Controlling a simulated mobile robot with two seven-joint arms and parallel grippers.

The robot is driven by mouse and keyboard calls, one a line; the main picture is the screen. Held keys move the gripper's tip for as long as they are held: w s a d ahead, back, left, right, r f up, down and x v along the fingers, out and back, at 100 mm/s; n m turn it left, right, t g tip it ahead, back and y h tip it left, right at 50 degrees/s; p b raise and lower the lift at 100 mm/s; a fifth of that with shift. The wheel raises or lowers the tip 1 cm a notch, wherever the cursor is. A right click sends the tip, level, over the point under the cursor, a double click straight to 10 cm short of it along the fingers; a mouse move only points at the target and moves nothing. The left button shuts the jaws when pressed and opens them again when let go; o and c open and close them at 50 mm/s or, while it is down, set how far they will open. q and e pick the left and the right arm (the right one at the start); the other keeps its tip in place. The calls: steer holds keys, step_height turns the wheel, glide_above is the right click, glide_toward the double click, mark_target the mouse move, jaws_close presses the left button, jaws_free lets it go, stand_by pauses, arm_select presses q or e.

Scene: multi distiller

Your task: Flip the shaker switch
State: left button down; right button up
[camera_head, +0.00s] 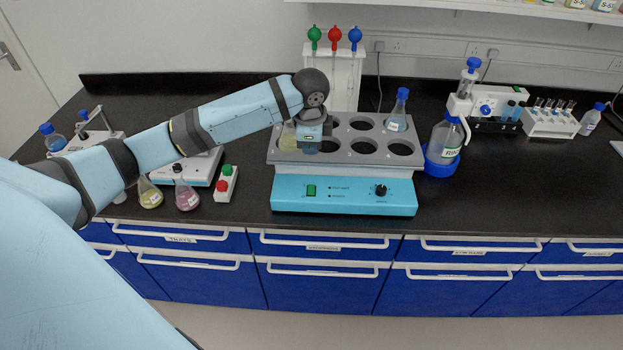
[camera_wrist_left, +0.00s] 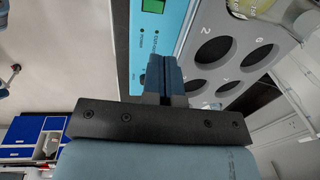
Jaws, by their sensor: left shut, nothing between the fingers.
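The shaker (camera_head: 344,197) is a teal box with a grey, holed top tray (camera_head: 350,157). Its front panel carries a green rocker switch (camera_head: 311,190) at the left and a black knob (camera_head: 380,190) at the right. The green switch also shows at the top edge of the left wrist view (camera_wrist_left: 153,6). My left gripper (camera_head: 310,141) is over the left front part of the tray, above and behind the switch and apart from it. In the left wrist view its fingers (camera_wrist_left: 163,72) are shut and empty. My right gripper is not in view.
Left of the shaker are a red-and-green button box (camera_head: 226,184) and a pink flask (camera_head: 187,197). A blue-capped bottle (camera_head: 444,141) stands to the right. The counter in front is clear.

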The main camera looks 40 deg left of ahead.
mark_target(311, 186)
arm_select(q)
steer(key=f, duration=0.4)
steer(key=w+f, duration=0.1)
steer(key=f, duration=0.4)
steer(key=a+f+p, duration=0.1)
steer(key=f, duration=0.4)
steer(key=shift+w, duration=0.2)
